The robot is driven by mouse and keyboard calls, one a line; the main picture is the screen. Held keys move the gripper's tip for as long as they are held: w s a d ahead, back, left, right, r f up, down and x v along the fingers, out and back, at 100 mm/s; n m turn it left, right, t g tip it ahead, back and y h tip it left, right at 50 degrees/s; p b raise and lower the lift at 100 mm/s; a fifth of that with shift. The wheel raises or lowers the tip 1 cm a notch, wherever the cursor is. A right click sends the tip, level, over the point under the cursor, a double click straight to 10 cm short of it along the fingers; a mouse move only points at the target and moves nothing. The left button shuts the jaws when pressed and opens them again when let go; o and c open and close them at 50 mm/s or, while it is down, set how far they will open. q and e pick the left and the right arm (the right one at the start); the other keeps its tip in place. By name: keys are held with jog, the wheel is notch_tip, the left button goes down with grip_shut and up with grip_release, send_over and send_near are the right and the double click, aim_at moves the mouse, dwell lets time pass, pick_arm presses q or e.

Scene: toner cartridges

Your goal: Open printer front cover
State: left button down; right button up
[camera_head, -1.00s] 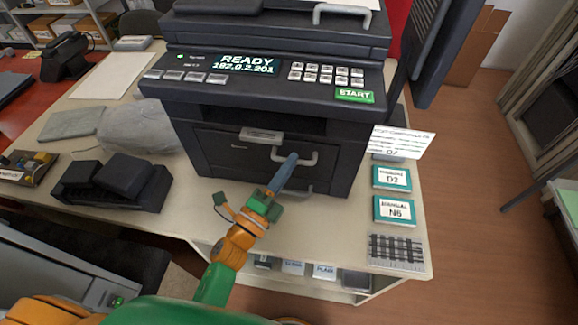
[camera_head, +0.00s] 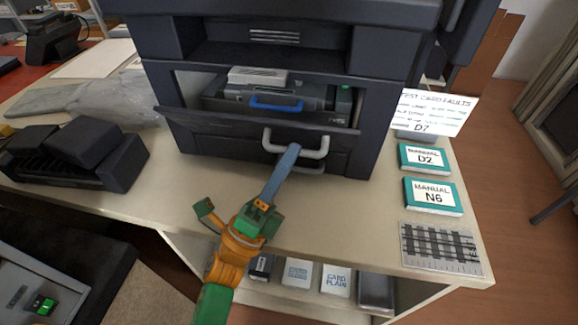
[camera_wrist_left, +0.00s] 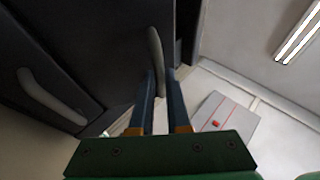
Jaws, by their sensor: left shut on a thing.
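The dark printer (camera_head: 385,100) stands on the desk. Its front cover (camera_head: 215,130) is tilted partly open, with its top edge leaning outward. Behind it a grey and black cartridge unit with a blue handle (camera_head: 277,103) shows inside the opening. The cover has a light grey handle (camera_head: 318,152). My left gripper (camera_head: 291,150) is shut on this handle. In the left wrist view the two blue fingers (camera_wrist_left: 161,90) are on either side of the handle (camera_wrist_left: 155,48). My right gripper is not in view.
A black holder (camera_head: 75,155) stands left of the printer, near a clear plastic bag (camera_head: 115,105). Manual D2 (camera_head: 424,159), manual N6 (camera_head: 433,195) and a printed grid sheet (camera_head: 440,248) lie on the right. The desk in front of the printer (camera_head: 330,215) is clear.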

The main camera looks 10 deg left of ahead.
pick_arm(q)
jog(key=shift+f+h, duration=0.1)
jog(key=shift+h, duration=0.2)
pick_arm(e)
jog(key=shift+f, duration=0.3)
pick_arm(q)
jog(key=c, duration=0.9)
grip_release()
